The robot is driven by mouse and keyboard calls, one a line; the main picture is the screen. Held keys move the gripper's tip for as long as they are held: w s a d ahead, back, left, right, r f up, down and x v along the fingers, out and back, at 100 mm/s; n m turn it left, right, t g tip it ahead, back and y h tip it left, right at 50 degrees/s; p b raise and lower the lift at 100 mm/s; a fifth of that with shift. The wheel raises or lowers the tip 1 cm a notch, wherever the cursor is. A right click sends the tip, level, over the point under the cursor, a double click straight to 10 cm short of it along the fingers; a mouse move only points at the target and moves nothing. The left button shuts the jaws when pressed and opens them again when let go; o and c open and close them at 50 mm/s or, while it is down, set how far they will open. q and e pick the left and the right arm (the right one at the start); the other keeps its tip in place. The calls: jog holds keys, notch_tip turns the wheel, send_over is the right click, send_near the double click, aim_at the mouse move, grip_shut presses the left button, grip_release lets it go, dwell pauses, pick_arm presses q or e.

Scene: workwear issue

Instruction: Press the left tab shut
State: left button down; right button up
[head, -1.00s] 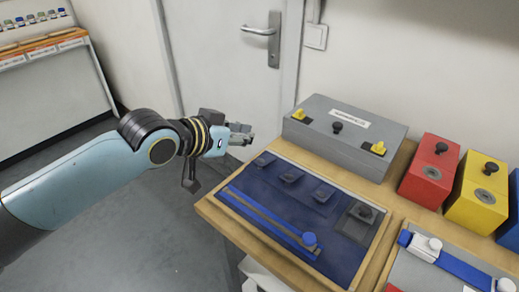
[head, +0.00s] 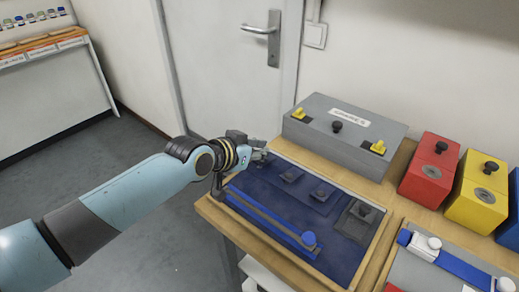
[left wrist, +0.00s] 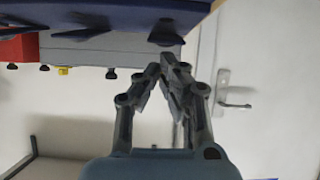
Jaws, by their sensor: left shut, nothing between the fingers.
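A dark blue panel (head: 305,228) lies on the wooden table with a row of three dark tabs along its back part. The middle tab (head: 291,174) and right tab (head: 322,193) show in the head view. The left tab is hidden there behind my left gripper (head: 262,155), whose fingers are at the panel's back left corner. In the left wrist view, which looks upside down, a dark tab (left wrist: 165,33), seemingly the left one, is just beyond the shut, empty fingertips (left wrist: 162,66). A small gap seems to separate them. My right gripper is not in view.
A grey box (head: 345,137) with yellow latches and a black knob stands behind the panel. Red (head: 428,170) and yellow (head: 476,192) boxes stand to the right. A door (head: 225,70) is behind.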

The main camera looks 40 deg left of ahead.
pick_arm(q)
jog(key=shift+s+a+f+t+b, duration=0.1)
jog(key=shift+s+f+t+b, duration=0.35)
jog(key=shift+b, duration=0.5)
jog(key=shift+s+f+t+b, duration=0.15)
jog(key=shift+s+f+b, duration=0.2)
jog(key=shift+f+b, duration=0.45)
jog(key=shift+r, duration=0.35)
